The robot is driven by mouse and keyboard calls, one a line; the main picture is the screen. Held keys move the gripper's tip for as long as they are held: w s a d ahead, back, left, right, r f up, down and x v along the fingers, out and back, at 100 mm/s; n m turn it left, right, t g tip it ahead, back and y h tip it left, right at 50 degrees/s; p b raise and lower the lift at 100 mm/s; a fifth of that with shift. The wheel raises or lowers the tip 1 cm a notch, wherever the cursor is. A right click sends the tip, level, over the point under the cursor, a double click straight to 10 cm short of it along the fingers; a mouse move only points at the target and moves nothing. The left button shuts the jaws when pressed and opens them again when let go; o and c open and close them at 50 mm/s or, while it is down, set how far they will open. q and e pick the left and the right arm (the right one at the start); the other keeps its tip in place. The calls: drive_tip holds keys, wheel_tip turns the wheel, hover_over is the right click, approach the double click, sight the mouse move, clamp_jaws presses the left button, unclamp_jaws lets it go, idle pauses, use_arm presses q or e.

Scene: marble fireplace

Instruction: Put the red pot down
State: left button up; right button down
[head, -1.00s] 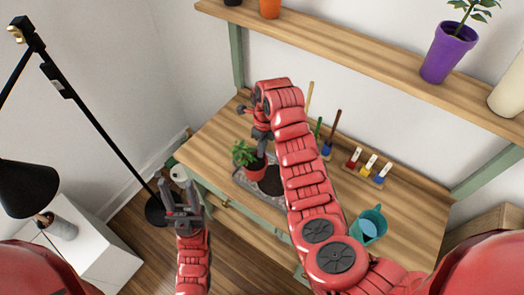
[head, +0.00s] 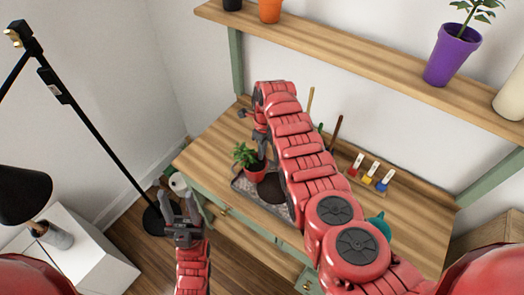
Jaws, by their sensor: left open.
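The red pot (head: 254,174) holds a small green plant and looks upright. It is at the left part of a grey tray (head: 244,189) on the wooden table. I cannot tell whether its base touches the tray. My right gripper (head: 262,152) points down at the pot's far right rim, right against it in the picture. Its fingertips are partly hidden, so its grip on the pot is unclear. My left gripper (head: 181,208) is open and empty, in front of the table's left edge, with its fingers pointing up.
Dark soil (head: 272,188) lies in the tray right of the pot. My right arm crosses the table and hides much of its middle. A teal watering can (head: 379,226) is mostly hidden behind it. Colored labelled items (head: 369,172) stand at the back. A shelf (head: 350,60) runs above.

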drive_tip(key=shift+f, duration=0.2)
drive_tip(key=c, duration=1.1)
unclamp_jaws()
drive_tip(key=shift+o, duration=0.2)
drive_tip(key=shift+r, duration=0.15)
drive_tip(key=shift+r, duration=0.15)
wheel_tip(320, 180, up, 12)
drive_tip(key=w+b, duration=0.1)
drive_tip(key=b, duration=0.1)
drive_tip(key=shift+d, duration=0.35)
